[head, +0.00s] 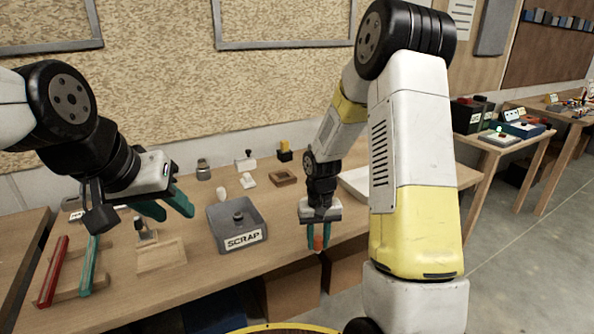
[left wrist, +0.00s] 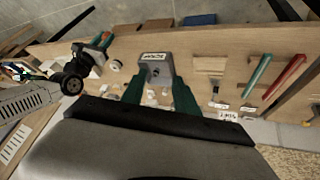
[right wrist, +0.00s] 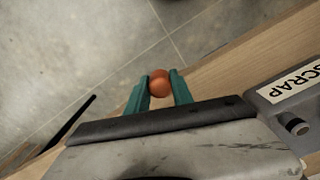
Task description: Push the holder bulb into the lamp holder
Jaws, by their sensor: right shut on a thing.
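My right gripper (head: 318,246) points down at the table's front edge, shut on a small orange-red rounded thing. The right wrist view shows this orange-red thing (right wrist: 159,82) between the two green fingertips; I cannot tell whether it is the holder bulb. My left gripper (head: 175,210) is open and empty above the left part of the table, left of the scrap tray. A small white bulb-shaped thing (head: 221,194) stands behind the scrap tray. I cannot clearly identify the lamp holder among the small fixtures at the back.
The grey scrap tray (head: 228,241) holds a small dark cylinder. A wooden block (head: 162,256) and red (head: 52,272) and teal (head: 89,266) bars lie to the left. Small fixtures, including a brown box (head: 284,178), line the back. The table's front right is mostly clear.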

